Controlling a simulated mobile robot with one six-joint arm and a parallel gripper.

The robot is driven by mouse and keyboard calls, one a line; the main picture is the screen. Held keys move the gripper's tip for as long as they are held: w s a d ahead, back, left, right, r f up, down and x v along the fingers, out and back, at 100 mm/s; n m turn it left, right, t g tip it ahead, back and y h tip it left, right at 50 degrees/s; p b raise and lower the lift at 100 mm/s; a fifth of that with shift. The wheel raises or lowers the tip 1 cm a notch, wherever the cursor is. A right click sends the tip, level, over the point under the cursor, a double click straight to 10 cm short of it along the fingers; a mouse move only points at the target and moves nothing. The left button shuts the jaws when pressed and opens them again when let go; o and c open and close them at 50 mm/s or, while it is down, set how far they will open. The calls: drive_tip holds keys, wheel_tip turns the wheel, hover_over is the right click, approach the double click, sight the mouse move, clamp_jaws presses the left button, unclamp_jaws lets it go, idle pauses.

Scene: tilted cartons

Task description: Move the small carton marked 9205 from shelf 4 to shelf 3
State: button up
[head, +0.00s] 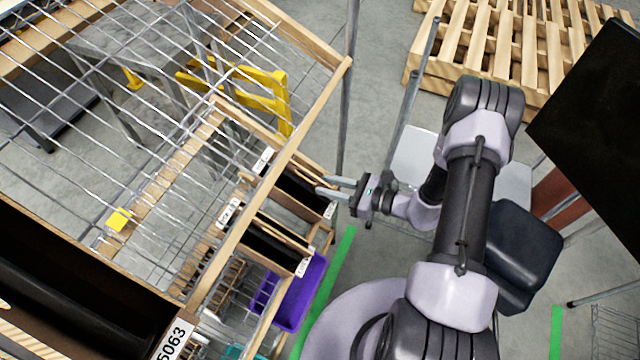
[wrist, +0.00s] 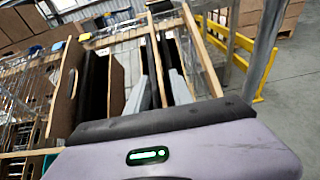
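My gripper (head: 321,186) reaches left to the rack's edge with its two fingers apart. In the wrist view its grey fingers (wrist: 160,92) are spread, with a thin upright carton wall (wrist: 154,70) seen between them; I cannot tell whether they touch it. In the head view the fingertips are at an open dark-inside carton (head: 298,190) under the wire shelf. A second similar carton (head: 277,246) sits nearer. Both carry small white labels, too small to read, so I cannot tell which is 9205. Shelf numbers are not readable.
A large carton marked 5063 (head: 130,312) stands at the lower left. A purple bin (head: 309,283) lies below the nearer carton. The wire shelf (head: 165,75) has a wooden front rail (head: 270,178). Upright posts stand close to my gripper. Pallets (head: 500,45) lie behind.

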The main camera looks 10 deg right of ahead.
drive_tip(key=shift+w+a+f, duration=0.1)
drive_tip(key=shift+w+a, duration=0.3)
drive_tip(key=shift+a, duration=0.05)
clamp_jaws()
idle(1.2)
wheel_tip(320, 180, up, 8)
drive_tip(key=p, duration=0.6)
drive_tip(key=shift+r, duration=0.25)
drive_tip(key=shift+f, duration=0.25)
